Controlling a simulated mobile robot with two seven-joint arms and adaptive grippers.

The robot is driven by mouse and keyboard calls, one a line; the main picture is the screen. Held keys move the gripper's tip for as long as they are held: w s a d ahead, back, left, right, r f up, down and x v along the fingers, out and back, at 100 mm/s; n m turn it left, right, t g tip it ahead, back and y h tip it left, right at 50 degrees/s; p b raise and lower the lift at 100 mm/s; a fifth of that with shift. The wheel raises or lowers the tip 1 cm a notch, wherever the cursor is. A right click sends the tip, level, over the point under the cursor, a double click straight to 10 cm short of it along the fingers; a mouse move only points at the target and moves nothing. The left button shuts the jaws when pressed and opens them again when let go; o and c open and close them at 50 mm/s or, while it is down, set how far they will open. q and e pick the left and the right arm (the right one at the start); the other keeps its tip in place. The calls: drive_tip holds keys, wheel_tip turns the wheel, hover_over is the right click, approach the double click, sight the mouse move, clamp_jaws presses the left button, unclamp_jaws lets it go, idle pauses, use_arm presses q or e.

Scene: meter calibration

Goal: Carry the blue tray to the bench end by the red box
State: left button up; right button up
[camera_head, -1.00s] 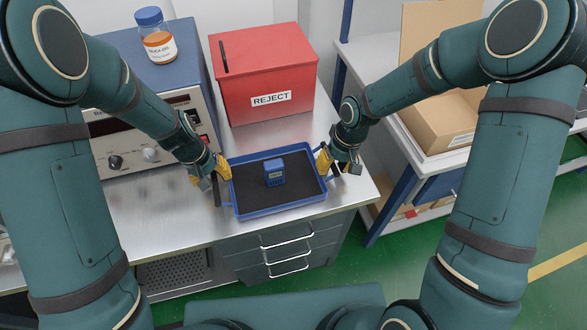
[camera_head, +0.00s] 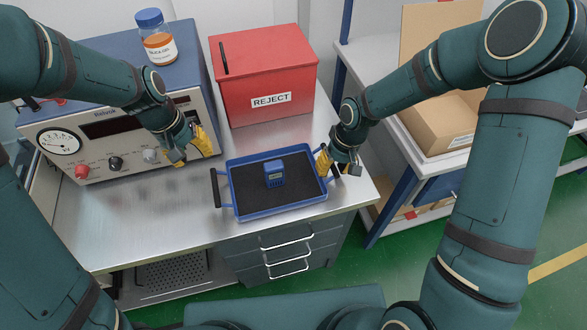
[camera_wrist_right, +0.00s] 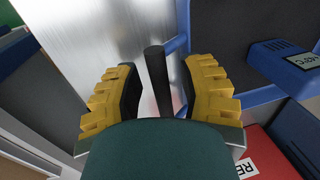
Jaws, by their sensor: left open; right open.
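The blue tray (camera_head: 240,208) with a dark mat lies on the bench end, in front of the red REJECT box (camera_head: 262,75). A small blue meter (camera_head: 275,174) with a display sits on its mat. My left gripper (camera_head: 197,150) is open and empty, above the bench, left of and behind the tray's black left handle (camera_head: 215,188). My right gripper (camera_head: 328,162) is open at the tray's right side. In the right wrist view the black right handle (camera_wrist_right: 157,80) stands between its yellow fingers, with gaps on both sides.
A calibration instrument (camera_head: 120,140) with a gauge and knobs stands at the left, a capped bottle (camera_head: 157,38) on top. A shelf with a cardboard box (camera_head: 440,122) stands to the right beyond a gap. The bench (camera_head: 150,220) left of the tray is clear.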

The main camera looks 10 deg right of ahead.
drive_tip(key=shift+w+d+r, duration=0.1)
drive_tip(key=shift+r, duration=0.35)
wheel_tip(320, 180, up, 11)
drive_tip(key=d, duration=0.2)
drive_tip(key=shift+w+f, duration=0.1)
